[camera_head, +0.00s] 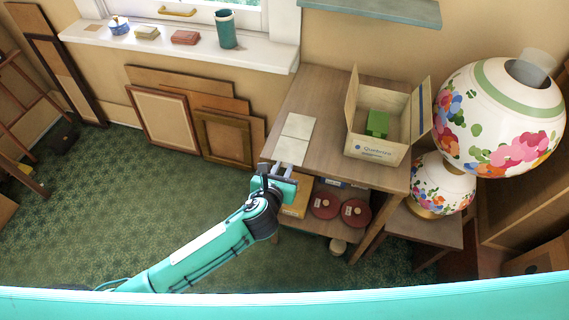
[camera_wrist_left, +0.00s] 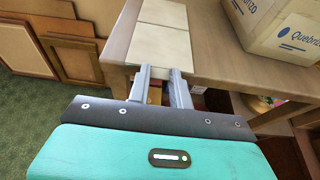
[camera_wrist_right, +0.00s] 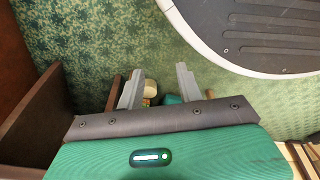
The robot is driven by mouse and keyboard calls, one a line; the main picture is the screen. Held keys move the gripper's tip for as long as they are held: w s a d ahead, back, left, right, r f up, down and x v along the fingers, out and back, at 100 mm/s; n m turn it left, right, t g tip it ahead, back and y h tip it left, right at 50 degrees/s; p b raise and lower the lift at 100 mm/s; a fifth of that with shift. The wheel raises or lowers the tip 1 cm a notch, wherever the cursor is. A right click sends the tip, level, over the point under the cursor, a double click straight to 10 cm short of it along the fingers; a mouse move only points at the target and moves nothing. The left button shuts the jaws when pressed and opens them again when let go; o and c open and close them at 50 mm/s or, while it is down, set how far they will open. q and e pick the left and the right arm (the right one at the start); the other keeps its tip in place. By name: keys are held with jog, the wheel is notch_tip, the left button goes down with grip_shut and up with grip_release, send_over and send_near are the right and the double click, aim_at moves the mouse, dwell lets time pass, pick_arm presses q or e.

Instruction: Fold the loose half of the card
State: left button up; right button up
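The card lies flat on the wooden table near its left edge, as two pale cream halves with a crease line between them. The far half (camera_head: 298,126) and the near half (camera_head: 291,150) both show in the left wrist view, the far half (camera_wrist_left: 163,13) above the near half (camera_wrist_left: 160,45). My left gripper (camera_head: 282,170) is at the near edge of the near half. Its fingers (camera_wrist_left: 159,72) are partly open, with a gap between them; whether they touch the card I cannot tell. My right gripper (camera_wrist_right: 159,70) is open and empty over the floor, away from the card.
An open carton (camera_head: 377,149) with a green block (camera_head: 377,123) stands on the table right of the card. A flowered lamp (camera_head: 500,115) stands further right. Red round tins (camera_head: 325,204) sit on the shelf below. Framed boards (camera_head: 160,120) lean on the wall.

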pick_arm(q)
jog(key=shift+c, duration=0.6)
jog(key=shift+r+p, duration=0.15)
jog(key=shift+p, duration=0.2)
jog(key=shift+r+g+p, duration=0.3)
jog(key=shift+p, duration=1)
jog(key=shift+w+r+p, duration=0.1)
jog(key=shift+r+p, duration=0.2)
jog(key=shift+p, duration=0.95)
jog(key=r+g+p, duration=0.1)
jog(key=p, duration=0.3)
jog(key=shift+y, duration=0.3)
jog(key=shift+r+g+p, duration=0.1)
jog(key=shift+g+p, duration=0.2)
jog(key=shift+p, duration=0.3)
jog(key=shift+w, duration=0.1)
pick_arm(e)
jog(key=s+d+g, duration=0.1)
jog(key=s+d, duration=0.2)
jog(key=s, duration=1.1)
jog(key=shift+s+f, duration=0.1)
